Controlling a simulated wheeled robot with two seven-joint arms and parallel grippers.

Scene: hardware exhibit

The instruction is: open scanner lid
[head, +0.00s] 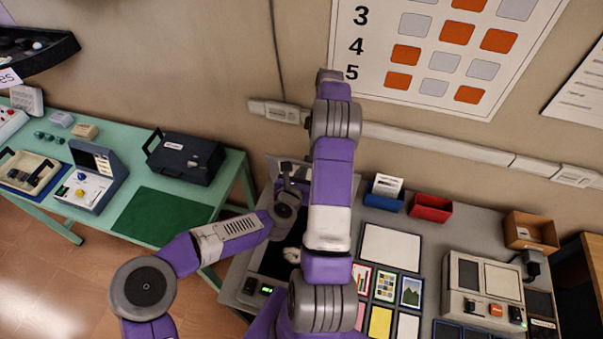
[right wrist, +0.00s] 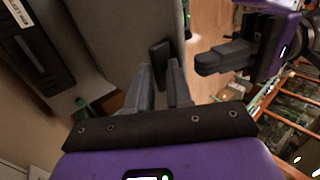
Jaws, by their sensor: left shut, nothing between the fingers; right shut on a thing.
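The scanner (head: 250,288), a grey unit with a small green display, stands at the left end of the grey table, partly hidden by my arms. Its pale lid (right wrist: 122,45) appears raised at the back and carries a dark handle (right wrist: 160,58). My right gripper (right wrist: 162,88) is at this handle, fingers nearly together, and appears shut on it.
A pale small object (head: 291,255) shows at the scanner's bed. Right of it are picture cards (head: 385,285), blue (head: 381,201) and red (head: 430,208) bins, and another device (head: 484,290). A green table (head: 225,185) with a dark case (head: 186,158) stands left, across a gap.

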